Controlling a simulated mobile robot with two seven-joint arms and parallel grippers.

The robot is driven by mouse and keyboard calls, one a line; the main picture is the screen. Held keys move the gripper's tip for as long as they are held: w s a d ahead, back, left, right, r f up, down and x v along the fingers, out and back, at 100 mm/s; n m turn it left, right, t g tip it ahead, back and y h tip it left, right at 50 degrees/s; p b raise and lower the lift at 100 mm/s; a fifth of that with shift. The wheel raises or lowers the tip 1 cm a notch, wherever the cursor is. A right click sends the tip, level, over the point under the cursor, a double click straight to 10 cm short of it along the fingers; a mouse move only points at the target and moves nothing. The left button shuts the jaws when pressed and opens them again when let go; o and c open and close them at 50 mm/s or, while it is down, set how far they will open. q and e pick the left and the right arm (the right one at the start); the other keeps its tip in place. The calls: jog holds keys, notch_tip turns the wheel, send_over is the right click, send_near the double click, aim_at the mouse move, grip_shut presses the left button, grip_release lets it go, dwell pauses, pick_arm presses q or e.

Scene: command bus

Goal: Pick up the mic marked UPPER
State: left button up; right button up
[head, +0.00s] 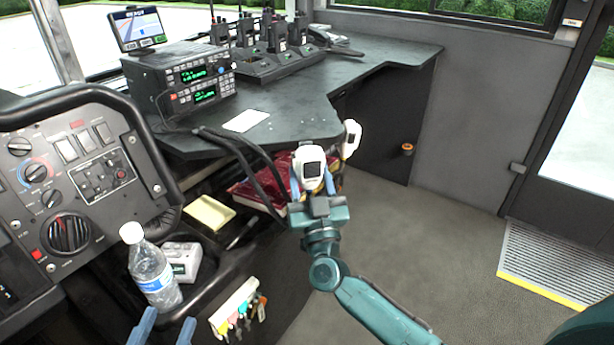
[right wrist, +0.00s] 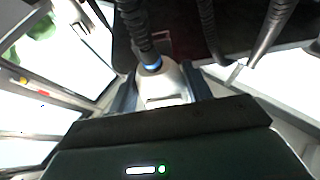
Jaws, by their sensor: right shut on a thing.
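My right gripper (head: 311,185) is shut on a white hand mic (head: 309,163) with a dark square face, just in front of the desk edge. In the right wrist view the mic (right wrist: 168,82) sits between the fingers, with a blue ring and a dark coiled cord at its end. A second white mic (head: 351,139) hangs at the desk edge to its right. I cannot read a mark on either mic. My left gripper (head: 163,332) shows two blue fingertips at the bottom edge, apart and with nothing seen between them.
Two stacked radios (head: 190,84) stand on the dark desk (head: 310,112) below a small screen (head: 138,28). Handheld radios in chargers (head: 272,66) stand behind. The floor (head: 440,240) at right is clear.

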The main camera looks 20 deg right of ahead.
aim_at(313, 170)
jog(key=shift+r, duration=0.4)
jog(key=shift+s+a+r+p, duration=0.1)
jog(key=shift+s+r+p, duration=0.1)
jog(key=shift+s+p, duration=0.95)
jog(key=shift+s+a+r+p, duration=0.1)
jog(key=shift+s+p, duration=0.65)
jog(key=shift+s, duration=0.2)
jog(key=shift+s+a+r+p, duration=0.1)
jog(key=shift+s+p, duration=0.6)
jog(key=shift+s, duration=0.65)
jog(key=shift+a, duration=0.1)
